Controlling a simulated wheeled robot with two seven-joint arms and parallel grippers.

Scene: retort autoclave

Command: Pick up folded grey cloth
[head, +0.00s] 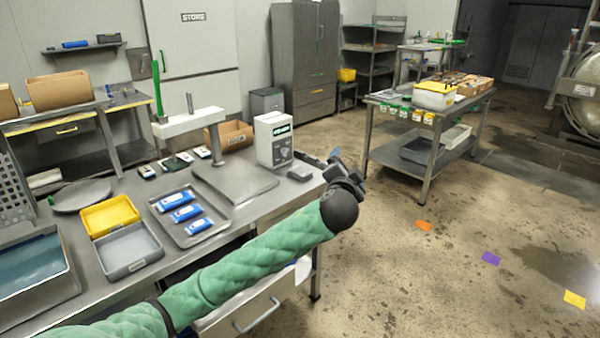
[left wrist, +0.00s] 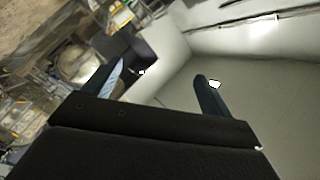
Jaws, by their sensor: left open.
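A small flat dark grey piece (head: 300,172) lies on the steel table near its right end, beside the white boxed device. It looks like the folded grey cloth, but it is too small to be sure. My left gripper (head: 336,160) is just to the right of it, raised near the table's right end, and apart from it in the picture. In the left wrist view its two fingers stand wide apart with nothing clearly between them (left wrist: 158,86). I cannot make out the cloth in the left wrist view. My right gripper is not in view.
The steel table (head: 120,178) holds a tray (head: 165,215) with blue packets, a yellow bin (head: 110,214), a grey bin (head: 128,250) and a white device (head: 272,138). A cart (head: 430,165) stands farther back right. Open floor lies right of the table.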

